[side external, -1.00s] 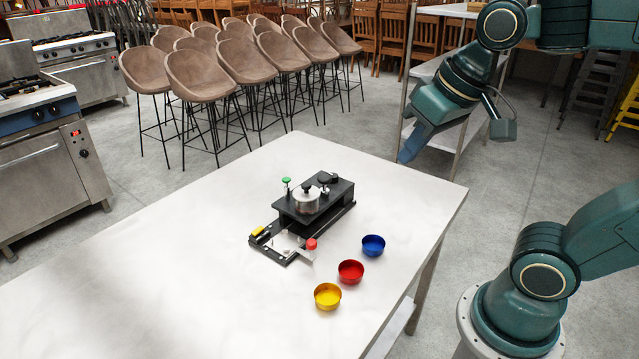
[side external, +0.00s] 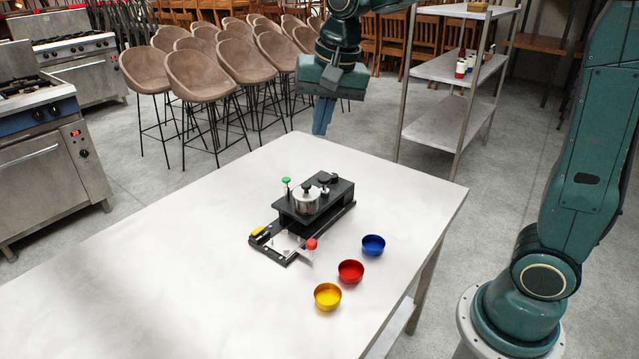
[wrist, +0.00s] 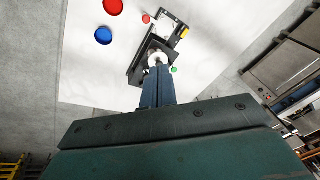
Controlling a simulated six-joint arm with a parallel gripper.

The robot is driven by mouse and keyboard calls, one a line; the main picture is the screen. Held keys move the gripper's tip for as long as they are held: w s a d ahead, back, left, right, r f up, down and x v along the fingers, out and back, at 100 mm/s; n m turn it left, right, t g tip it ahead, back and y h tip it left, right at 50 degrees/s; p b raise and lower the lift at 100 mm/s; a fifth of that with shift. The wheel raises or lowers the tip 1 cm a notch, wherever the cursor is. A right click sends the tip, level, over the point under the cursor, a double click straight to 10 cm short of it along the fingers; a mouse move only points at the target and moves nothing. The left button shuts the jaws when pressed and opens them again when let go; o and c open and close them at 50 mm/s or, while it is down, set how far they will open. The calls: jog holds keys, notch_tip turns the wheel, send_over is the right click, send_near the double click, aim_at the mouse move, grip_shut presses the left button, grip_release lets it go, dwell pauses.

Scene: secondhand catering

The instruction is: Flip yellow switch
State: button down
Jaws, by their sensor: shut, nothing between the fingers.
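The yellow switch (side external: 258,231) is a small yellow block at the left front end of a black fixture (side external: 337,203) on the white table. It also shows in the wrist view (wrist: 184,32), at the far end of the fixture. My gripper (side external: 319,131) is shut and empty, pointing down in the air above the table's far edge, well apart from the switch. In the wrist view my gripper's fingers (wrist: 158,68) lie together and cover part of the fixture.
A silver pot (side external: 306,201) sits on the fixture, near a green knob (side external: 286,181) and a red knob (side external: 311,244). Blue (side external: 373,245), red (side external: 350,271) and yellow (side external: 327,296) bowls stand to its right. The table's left half (side external: 150,260) is clear.

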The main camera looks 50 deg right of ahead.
jog(key=w+f+m+g, duration=0.1)
jog(key=w+f+m, duration=0.5)
jog(key=w, duration=0.5)
jog(key=m+g, duration=0.2)
jog(key=m, duration=0.1)
send_over(260, 228)
notch_tip(260, 228, down, 10)
jog(key=shift+f, duration=0.15)
jog(key=shift+f, duration=0.15)
notch_tip(260, 228, down, 14)
jog(key=shift+r, duration=0.15)
dwell(0.3)
